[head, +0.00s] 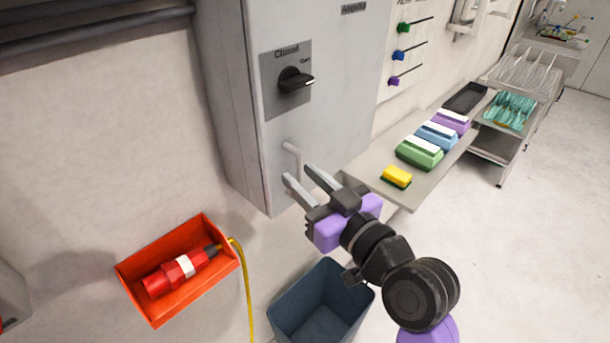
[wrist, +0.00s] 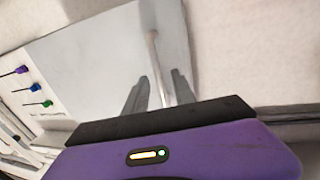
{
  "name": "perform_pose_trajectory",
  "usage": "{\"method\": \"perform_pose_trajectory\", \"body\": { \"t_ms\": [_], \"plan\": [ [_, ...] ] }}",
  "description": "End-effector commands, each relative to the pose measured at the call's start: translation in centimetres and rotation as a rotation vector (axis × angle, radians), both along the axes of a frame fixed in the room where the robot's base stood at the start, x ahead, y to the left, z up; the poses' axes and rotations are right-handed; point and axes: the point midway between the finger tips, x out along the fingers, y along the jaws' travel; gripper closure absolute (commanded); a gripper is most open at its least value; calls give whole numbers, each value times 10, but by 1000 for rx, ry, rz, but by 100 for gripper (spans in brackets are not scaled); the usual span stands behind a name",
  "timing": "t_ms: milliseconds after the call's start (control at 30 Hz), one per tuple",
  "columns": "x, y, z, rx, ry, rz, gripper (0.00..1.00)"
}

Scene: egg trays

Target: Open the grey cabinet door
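The grey cabinet (head: 325,90) is on the wall in the upper middle of the head view, its door closed. A black rotary knob (head: 295,80) on a darker plate sits on the door. A light bar handle (head: 292,158) is low on the door. My gripper (head: 297,174) is open at the handle's lower part, its two fingers apart. In the wrist view, the handle (wrist: 155,65) runs between the two fingers (wrist: 158,92). I cannot tell whether either finger touches it.
An orange tray (head: 130,272) with a red-and-white plug is on the wall at lower left. A blue-grey bin (head: 290,305) stands below my gripper. A shelf (head: 375,165) with sponges and colored boxes is to the right. Open floor (head: 540,200) lies at far right.

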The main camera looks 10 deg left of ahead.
Motion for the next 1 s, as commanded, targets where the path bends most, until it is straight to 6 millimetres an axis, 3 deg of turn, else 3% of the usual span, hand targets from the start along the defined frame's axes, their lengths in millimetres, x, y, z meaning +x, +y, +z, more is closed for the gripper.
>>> {"method": "perform_pose_trajectory", "body": {
  "t_ms": [200,367,1000],
  "plan": [
    [0,0,0,0,0,0,70],
    [0,0,0,1,-1,0,100],
    [0,0,0,1,-1,0,100]
  ]
}}
